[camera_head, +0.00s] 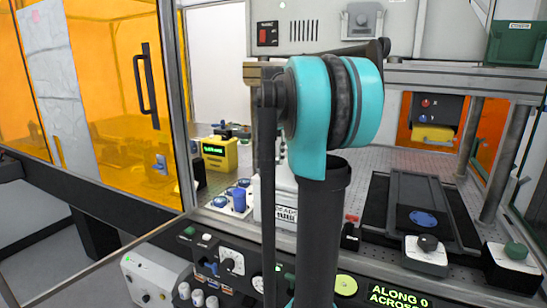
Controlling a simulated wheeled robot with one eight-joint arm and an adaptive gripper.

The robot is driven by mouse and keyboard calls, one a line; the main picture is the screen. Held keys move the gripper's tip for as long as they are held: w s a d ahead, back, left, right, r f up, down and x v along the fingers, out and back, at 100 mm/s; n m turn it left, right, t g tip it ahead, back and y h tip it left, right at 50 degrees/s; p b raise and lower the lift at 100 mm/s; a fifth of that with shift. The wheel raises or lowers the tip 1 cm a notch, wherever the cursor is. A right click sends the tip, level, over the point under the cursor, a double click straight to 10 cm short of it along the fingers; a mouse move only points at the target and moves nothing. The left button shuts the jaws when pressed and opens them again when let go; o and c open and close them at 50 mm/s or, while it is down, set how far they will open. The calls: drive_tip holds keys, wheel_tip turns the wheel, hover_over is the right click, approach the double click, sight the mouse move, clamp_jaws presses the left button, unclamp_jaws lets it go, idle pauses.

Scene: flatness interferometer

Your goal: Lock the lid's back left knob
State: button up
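I cannot make out the lid or its back left knob with certainty. Several small blue round-topped pieces (238,200) stand on the perforated bench plate just left of my arm. A white box with black lettering is partly hidden behind my arm, right beside them. My gripper's fingers do not show.
A yellow device with a green display (215,153) stands at the back left. Orange panels with a black handle (146,80) are at the left. A dark rail slide with a blue disc (423,219) lies at the right. A control panel (231,262) runs along the front.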

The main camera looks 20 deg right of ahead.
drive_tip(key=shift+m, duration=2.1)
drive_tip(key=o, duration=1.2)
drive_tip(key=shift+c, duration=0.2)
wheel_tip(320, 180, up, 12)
